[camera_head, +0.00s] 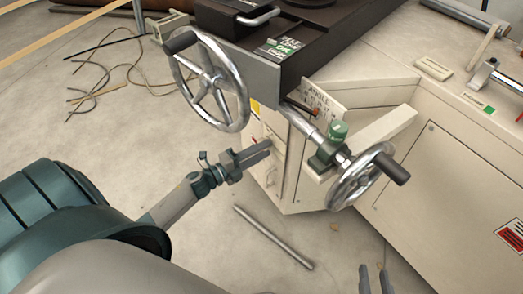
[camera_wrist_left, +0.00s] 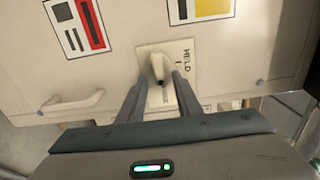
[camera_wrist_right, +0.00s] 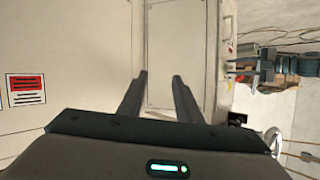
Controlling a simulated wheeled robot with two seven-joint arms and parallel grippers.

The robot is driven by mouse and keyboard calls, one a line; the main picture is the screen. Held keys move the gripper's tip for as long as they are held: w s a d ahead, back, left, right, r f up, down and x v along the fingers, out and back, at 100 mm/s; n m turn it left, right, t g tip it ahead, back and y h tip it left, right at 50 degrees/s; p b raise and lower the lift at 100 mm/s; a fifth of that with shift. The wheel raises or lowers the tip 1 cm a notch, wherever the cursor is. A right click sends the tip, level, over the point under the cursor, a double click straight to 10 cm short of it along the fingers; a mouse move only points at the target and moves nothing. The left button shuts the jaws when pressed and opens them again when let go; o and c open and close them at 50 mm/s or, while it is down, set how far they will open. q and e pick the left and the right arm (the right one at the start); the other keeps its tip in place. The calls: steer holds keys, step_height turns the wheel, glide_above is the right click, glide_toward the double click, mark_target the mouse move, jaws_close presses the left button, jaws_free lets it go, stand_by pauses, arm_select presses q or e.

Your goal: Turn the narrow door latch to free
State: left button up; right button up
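The latch (camera_wrist_left: 158,70) is a pale lever on a small plate (camera_wrist_left: 188,62) marked HELD, on the cream door (camera_wrist_left: 115,65) in the left wrist view. My left gripper (camera_wrist_left: 158,95) is open, with one finger on each side of the latch's near end; whether they touch it I cannot tell. In the head view my left gripper (camera_head: 262,151) is at the narrow cabinet face, and the latch cannot be made out there. My right gripper (camera_head: 375,275) is open and empty at the bottom edge; its fingers (camera_wrist_right: 160,78) show apart in the right wrist view, facing cabinet panels.
A large handwheel (camera_head: 210,85) hangs above my left gripper, and a smaller handwheel (camera_head: 362,178) is to its right. A door handle (camera_wrist_left: 70,101) is left of the latch. A metal rod (camera_head: 272,237) lies on the floor, and cables (camera_head: 100,80) lie at the left.

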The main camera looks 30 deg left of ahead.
stand_by(0.4)
